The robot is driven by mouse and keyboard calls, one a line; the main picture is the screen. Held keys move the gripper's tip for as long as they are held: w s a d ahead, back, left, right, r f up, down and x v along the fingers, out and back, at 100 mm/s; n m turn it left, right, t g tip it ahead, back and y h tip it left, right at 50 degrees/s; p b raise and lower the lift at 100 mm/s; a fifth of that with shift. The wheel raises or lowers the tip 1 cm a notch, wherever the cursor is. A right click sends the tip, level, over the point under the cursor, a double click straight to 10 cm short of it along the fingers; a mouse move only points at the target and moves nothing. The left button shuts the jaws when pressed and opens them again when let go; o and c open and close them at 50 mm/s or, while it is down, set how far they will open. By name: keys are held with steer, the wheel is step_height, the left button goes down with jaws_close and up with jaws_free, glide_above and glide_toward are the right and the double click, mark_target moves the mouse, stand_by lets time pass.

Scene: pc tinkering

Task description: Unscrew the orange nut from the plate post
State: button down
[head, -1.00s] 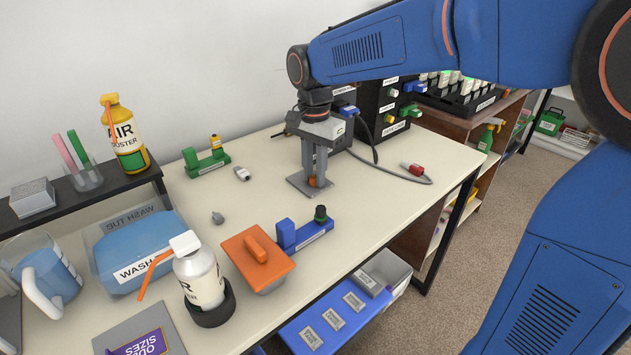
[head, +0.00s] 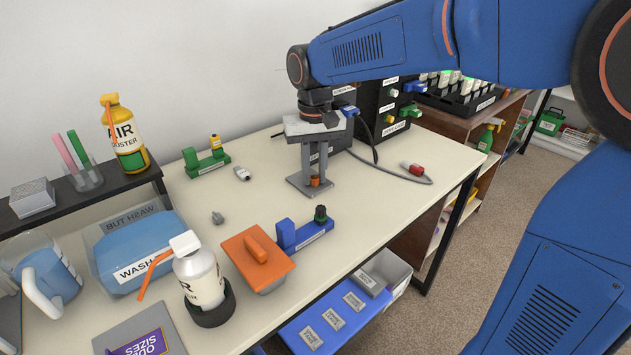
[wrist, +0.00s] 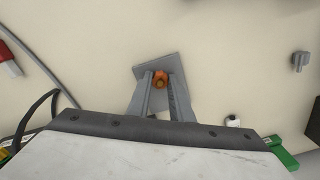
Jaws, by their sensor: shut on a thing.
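The orange nut (head: 315,181) sits low over the grey plate (head: 303,188) on the table. It also shows in the wrist view (wrist: 160,79), between my two fingertips. My gripper (head: 315,177) points down over the plate and is shut on the nut. In the wrist view my gripper (wrist: 160,82) has a finger on each side of the nut. The plate (wrist: 151,63) lies flat beneath. The post is mostly hidden by the nut and my fingers.
A cable with a red plug (head: 417,170) lies right of the plate. A blue holder with a dark knob (head: 305,232) and an orange-lidded container (head: 258,262) stand in front. A green holder (head: 206,163) is at the left. Bare table surrounds the plate.

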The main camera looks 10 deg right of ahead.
steer(key=shift+n, duration=0.3)
steer(key=shift+r, duration=1.05)
steer(key=shift+r, duration=1.95)
